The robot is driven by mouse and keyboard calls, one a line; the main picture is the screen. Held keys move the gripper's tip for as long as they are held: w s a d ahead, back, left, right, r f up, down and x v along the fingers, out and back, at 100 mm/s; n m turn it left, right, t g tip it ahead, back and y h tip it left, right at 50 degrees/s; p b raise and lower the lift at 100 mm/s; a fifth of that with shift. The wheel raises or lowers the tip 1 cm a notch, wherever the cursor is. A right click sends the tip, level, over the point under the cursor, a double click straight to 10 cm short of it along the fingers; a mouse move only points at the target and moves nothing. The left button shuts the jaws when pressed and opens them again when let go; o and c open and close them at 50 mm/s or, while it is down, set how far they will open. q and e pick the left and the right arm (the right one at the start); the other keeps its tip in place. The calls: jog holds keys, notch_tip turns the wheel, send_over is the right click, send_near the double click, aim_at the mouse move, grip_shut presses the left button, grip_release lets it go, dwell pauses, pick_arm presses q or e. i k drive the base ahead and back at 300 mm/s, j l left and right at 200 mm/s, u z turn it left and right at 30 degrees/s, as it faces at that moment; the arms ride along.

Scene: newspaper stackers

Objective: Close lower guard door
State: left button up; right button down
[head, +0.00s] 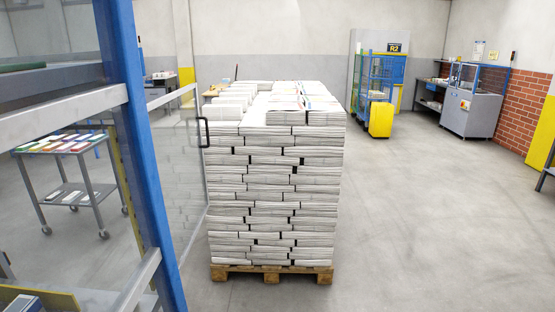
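The guard door (178,165) is a clear panel in a thin grey metal frame, in the left part of the head view. It stands open, reaching back from beside the blue post (146,165) towards the pallet stack. Its black handle (207,132) is on the far edge, in front of the left side of the stack in the picture. Whether the door touches the stack I cannot tell. Neither of my grippers is in view.
A tall stack of newspapers (275,185) stands on a wooden pallet (270,272) right of the door. A wheeled table (65,145) shows through the left panel. A yellow box (380,120) and grey machine (470,113) stand farther back.

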aim_at(154, 104)
jog(key=i+u, duration=0.1)
jog(key=i, duration=0.6)
jog(key=i+l, duration=0.15)
jog(key=i, duration=0.5)
jog(key=i+l+u, duration=0.1)
jog(key=i+u, duration=0.35)
jog(key=i+l+u, duration=0.2)
jog(key=u, duration=0.3)
jog(key=i+l+u, duration=0.65)
jog(key=l+u, duration=0.15)
jog(key=u, duration=0.15)
